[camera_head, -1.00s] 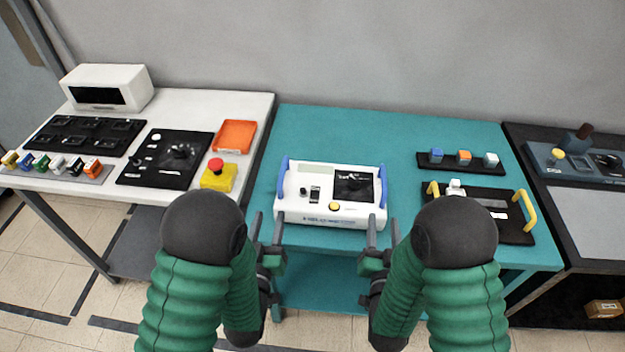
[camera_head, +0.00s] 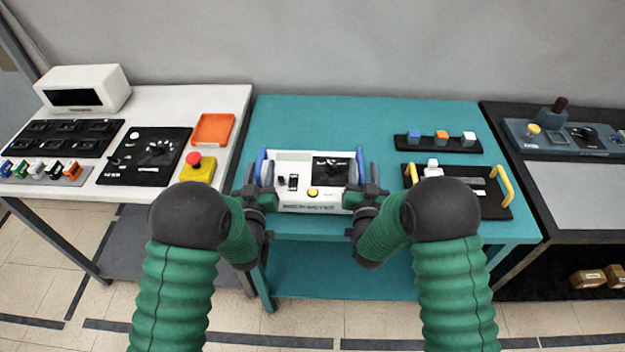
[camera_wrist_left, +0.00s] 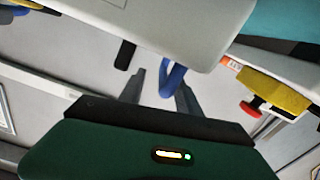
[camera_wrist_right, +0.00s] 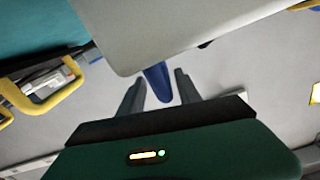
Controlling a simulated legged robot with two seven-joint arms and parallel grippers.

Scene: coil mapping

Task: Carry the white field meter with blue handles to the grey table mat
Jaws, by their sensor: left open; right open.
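The white field meter (camera_head: 312,207) with a black panel, a yellow button and a blue handle on each side sits near the front edge of the teal table. My left gripper (camera_head: 256,178) is open at its left handle; in the left wrist view the blue handle (camera_wrist_left: 172,80) lies between the fingers. My right gripper (camera_head: 367,178) is open at its right handle; in the right wrist view that handle (camera_wrist_right: 157,84) shows between the fingers. Neither is closed on a handle. The grey table mat (camera_head: 585,190) lies on the dark table at the far right.
A black tray with yellow handles (camera_head: 480,201) and a black rack of coloured blocks (camera_head: 438,145) stand right of the meter on the teal table (camera_head: 330,116). A white table at left holds an orange tray (camera_head: 212,130) and a red-topped yellow box (camera_head: 197,171). The mat looks clear.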

